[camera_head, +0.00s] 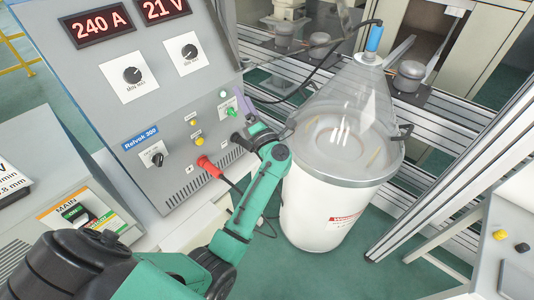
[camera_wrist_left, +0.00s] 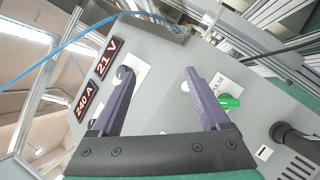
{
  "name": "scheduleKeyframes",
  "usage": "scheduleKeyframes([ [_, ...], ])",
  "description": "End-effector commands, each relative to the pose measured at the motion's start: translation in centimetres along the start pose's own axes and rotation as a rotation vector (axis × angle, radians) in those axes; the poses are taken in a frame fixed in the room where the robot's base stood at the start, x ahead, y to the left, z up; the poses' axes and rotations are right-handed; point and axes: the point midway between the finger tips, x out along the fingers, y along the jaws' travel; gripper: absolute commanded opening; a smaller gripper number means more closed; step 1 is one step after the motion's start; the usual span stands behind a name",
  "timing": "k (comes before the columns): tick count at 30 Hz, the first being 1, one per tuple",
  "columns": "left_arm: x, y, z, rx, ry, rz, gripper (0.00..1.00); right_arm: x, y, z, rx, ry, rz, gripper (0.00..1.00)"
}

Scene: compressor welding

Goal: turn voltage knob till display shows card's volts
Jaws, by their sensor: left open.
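The voltage knob (camera_head: 189,51) is a black dial on a white plate under the red display (camera_head: 164,10), which reads 21 V. The display also shows in the left wrist view (camera_wrist_left: 108,57). There the knob's white plate (camera_wrist_left: 139,73) is partly covered by one purple finger. My left gripper (camera_wrist_left: 160,85) is open and empty, its two fingers spread in front of the grey panel. In the head view it is near the green knob, below and right of the voltage knob, and mostly hidden by my wrist. The card (camera_head: 12,182) at the left edge is cut off; its volts cannot be read.
Another dial (camera_head: 132,75) sits under the 240 A display (camera_head: 97,25). The green knob (camera_head: 231,112), yellow buttons (camera_head: 197,140), a lower black knob (camera_head: 158,159) and a red cable plug (camera_head: 208,167) are on the panel. A white drum (camera_head: 325,210) stands close on the right.

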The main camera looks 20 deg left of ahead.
Motion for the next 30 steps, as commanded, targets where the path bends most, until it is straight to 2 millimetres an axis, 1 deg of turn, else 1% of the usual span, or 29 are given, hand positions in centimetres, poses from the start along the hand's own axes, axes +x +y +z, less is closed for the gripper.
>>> scheduleKeyframes([
  [1,-0.7,-1.4,-0.3,0.059,-0.038,-0.014,0.79,0.3,0.1,0.1,-0.001,-0.001,0.001,0.79],
  [6,-2.9,-5.7,-1.0,0.262,-0.180,-0.061,0.79,0.8,0.7,0.8,-0.003,-0.012,0.009,0.79],
  [8,-3.5,-6.6,-1.1,0.307,-0.214,-0.071,0.79,0.9,0.8,1.1,-0.003,-0.016,0.011,0.79],
  [11,-4.7,-8.5,-1.6,0.390,-0.276,-0.096,0.79,1.1,1.0,1.2,-0.002,-0.017,0.013,0.79],
  [18,-8.0,-13.2,-3.1,0.583,-0.430,-0.161,0.79,1.6,1.0,1.2,-0.002,-0.017,0.014,0.79],
  [21,-9.4,-14.8,-3.9,0.652,-0.488,-0.187,0.79,1.8,1.0,1.3,-0.001,-0.018,0.014,0.79],
  [25,-10.5,-16.1,-4.5,0.709,-0.537,-0.209,0.79,1.9,1.0,1.3,-0.001,-0.017,0.014,0.79],
  [30,-10.9,-16.6,-4.8,0.729,-0.554,-0.216,0.79,1.9,1.0,1.2,-0.001,-0.017,0.014,0.79],
])
